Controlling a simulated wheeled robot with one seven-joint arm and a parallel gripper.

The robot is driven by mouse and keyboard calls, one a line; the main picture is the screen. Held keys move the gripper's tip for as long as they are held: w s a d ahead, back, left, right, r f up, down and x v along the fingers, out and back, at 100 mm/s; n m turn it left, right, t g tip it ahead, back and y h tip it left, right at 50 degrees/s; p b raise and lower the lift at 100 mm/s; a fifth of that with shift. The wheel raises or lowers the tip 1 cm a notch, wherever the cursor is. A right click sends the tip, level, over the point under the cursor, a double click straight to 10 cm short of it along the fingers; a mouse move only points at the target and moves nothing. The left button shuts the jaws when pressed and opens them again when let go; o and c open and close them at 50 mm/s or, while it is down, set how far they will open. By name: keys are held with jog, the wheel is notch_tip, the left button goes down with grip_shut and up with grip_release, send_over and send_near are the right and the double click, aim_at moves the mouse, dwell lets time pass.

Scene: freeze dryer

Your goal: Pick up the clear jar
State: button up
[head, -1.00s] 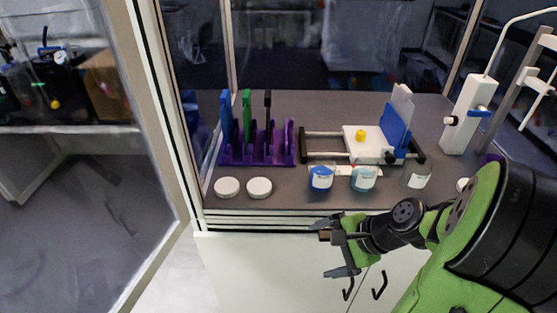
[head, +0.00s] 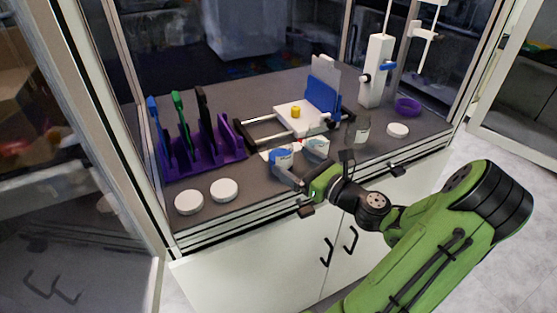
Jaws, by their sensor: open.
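The clear jar (head: 358,129) stands upright on the grey worktop in the head view, at the right end of a row of three jars, near the front edge. It looks transparent with a pale label. My gripper (head: 316,168) is open and empty at the front edge of the worktop, left of and nearer than the clear jar. One finger lies by the blue-filled jar (head: 281,158); the other appears just below the clear jar. I cannot tell whether either finger touches a jar. A jar with pale blue content (head: 316,149) stands between them.
A purple rack (head: 205,158) with upright tools stands at left. White lids (head: 224,190) lie in front of it, and another lid (head: 397,131) lies right of the clear jar. A white-and-blue device (head: 300,117) stands behind the jars. Frame posts flank the worktop.

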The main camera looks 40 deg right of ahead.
aim_at(279, 152)
jog(key=w+b, duration=0.1)
jog(key=w, duration=0.5)
jog(key=shift+w+f, duration=0.2)
jog(key=shift+s, duration=0.1)
jog(key=shift+c, duration=0.5)
jog(key=shift+r, duration=0.1)
jog(key=c, duration=1.1)
